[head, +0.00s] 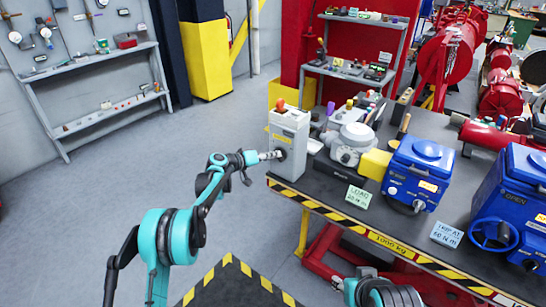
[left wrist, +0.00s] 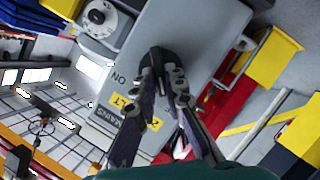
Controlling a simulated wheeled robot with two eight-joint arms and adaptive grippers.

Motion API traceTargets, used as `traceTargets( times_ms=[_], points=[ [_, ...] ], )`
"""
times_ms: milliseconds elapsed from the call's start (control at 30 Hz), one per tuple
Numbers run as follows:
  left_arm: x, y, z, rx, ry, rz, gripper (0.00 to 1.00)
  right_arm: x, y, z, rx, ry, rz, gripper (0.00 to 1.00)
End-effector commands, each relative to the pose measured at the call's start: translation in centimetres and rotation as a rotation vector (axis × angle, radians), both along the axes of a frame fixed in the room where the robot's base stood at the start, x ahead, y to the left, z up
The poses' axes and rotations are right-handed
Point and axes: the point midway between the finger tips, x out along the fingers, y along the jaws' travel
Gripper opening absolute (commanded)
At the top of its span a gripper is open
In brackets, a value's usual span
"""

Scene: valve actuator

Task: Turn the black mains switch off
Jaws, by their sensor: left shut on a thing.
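The grey mains box (head: 289,140) stands at the left end of the bench, with an orange-red knob (head: 280,104) on top. In the left wrist view, its grey face (left wrist: 190,30) carries yellow labels and rotated lettering, including "MAINS". The black mains switch (left wrist: 158,54) sits on that face, partly hidden between my fingers. My left gripper (head: 277,155) reaches the box's front from the left. In the left wrist view, my left gripper (left wrist: 163,75) is shut on the switch, one finger on each side. My right gripper is not in view.
Right of the box on the bench (head: 440,125) stand a white round device (head: 352,143), a yellow block (head: 375,164) and blue valve actuators (head: 419,170). Open floor (head: 90,220) lies left of the bench.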

Motion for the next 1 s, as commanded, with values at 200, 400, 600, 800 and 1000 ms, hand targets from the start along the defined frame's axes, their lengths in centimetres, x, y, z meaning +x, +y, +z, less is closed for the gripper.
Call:
traceTargets(
  times_ms=[200, 400, 600, 800, 1000],
  points=[
    [-0.1, 0.0, -0.2, 0.003, 0.001, -0.003, 0.0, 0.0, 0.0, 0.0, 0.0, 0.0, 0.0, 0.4],
    [-0.1, 0.0, -0.1, 0.002, 0.0, -0.002, 0.32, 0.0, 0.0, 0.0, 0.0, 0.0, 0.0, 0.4],
    [-0.1, 0.0, 0.0, 0.002, 0.0, 0.0, 0.32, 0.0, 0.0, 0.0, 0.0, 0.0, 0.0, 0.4],
    [-1.2, 1.7, 0.6, 0.002, 0.0, 0.003, 0.32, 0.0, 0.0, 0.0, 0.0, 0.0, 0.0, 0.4],
    [-3.9, 5.0, 1.8, 0.002, 0.0, 0.002, 0.32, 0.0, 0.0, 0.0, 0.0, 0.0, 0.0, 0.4]
  ],
)
